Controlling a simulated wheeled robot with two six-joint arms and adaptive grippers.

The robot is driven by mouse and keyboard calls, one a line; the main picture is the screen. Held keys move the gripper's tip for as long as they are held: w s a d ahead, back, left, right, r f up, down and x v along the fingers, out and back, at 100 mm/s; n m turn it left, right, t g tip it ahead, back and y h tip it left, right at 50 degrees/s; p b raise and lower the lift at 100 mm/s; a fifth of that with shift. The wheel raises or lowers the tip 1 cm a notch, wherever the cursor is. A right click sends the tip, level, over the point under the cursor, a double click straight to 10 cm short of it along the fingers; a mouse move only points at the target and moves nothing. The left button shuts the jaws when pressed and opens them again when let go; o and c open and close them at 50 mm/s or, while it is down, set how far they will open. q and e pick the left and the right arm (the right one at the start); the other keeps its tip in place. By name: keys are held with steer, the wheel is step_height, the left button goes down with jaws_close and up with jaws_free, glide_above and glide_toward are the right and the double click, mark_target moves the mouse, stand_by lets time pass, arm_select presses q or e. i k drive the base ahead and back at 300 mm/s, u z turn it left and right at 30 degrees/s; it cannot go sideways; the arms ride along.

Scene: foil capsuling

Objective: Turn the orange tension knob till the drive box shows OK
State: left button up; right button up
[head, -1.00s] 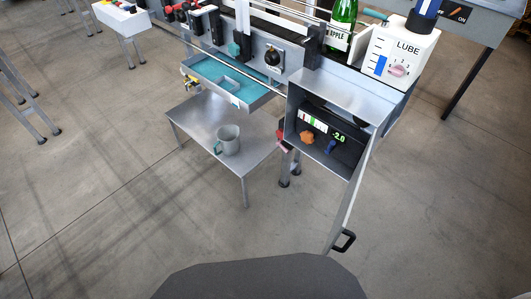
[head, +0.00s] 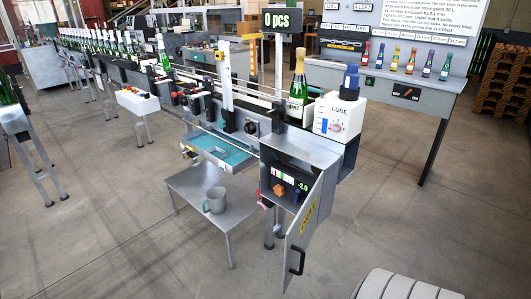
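The open drive box (head: 300,160) stands at the near end of the capsuling line. Inside it the orange tension knob (head: 279,191) sits at the lower left, below a small gauge strip with red, white and green. A green display (head: 302,185) beside it reads about -2.0. A blue handle or knob shows right of the orange one. The box door (head: 304,225) hangs open toward me, with a black handle and a yellow label. Neither of my grippers is in view.
A low metal table (head: 222,226) with a grey mug (head: 214,200) stands left of the box. A LUBE container (head: 338,118) and a green bottle (head: 297,92) stand above it. The open door juts into the space before the box.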

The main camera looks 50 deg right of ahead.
mark_target(278, 189)
steer(key=u, duration=0.15)
steer(key=i, duration=1.45)
steer(key=z, duration=0.3)
steer(key=i, duration=0.95)
steer(key=z, duration=1.5)
steer(key=i, duration=0.8)
steer(key=z, duration=0.8)
